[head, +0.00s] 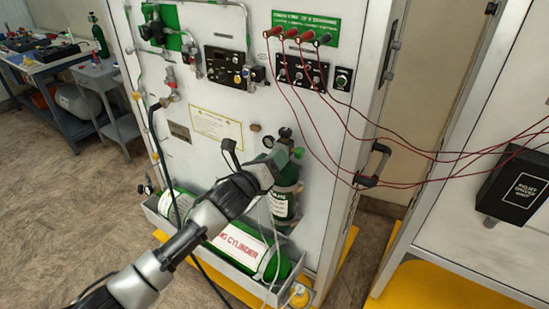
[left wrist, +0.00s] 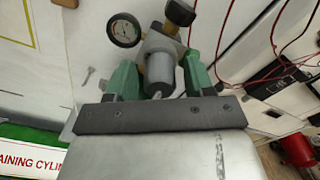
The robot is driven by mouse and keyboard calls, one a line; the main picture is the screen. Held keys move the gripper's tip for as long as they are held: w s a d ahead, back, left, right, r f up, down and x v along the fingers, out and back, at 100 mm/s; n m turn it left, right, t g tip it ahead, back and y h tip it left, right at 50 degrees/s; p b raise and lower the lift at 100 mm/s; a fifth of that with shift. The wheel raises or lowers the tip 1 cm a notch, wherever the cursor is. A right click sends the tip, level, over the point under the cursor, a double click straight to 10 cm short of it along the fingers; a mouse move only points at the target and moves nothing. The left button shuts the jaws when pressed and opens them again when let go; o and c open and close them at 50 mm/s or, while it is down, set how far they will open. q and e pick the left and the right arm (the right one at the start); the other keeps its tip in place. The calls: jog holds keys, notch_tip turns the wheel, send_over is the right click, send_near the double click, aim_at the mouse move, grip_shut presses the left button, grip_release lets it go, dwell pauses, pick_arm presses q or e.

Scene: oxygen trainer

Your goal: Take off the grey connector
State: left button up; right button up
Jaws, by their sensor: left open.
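The grey connector (left wrist: 160,73) is a short grey cylinder on a valve body, seen in the left wrist view. My left gripper (left wrist: 160,62) is open, with one green finger on each side of the connector. A gap shows by the left finger; contact on the right side is hard to tell. In the head view my left gripper (head: 284,155) is at the top of the upright green cylinder (head: 285,192), and the connector is hidden there. My right gripper is not in view.
A green training cylinder (head: 240,243) lies in a grey tray (head: 152,210) at the panel's foot. Red leads (head: 345,130) hang across the right side. A dark hose (head: 155,135) runs down the left. A black handle (head: 373,165) is on the cabinet edge.

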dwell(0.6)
pick_arm(q)
jog(key=c, duration=0.8)
jog(key=shift+r+n+p, duration=0.1)
jog(key=shift+n+p, duration=0.5)
jog(key=shift+n, duration=1.1)
jog(key=shift+n+p, duration=0.4)
jog(key=shift+n, duration=1.4)
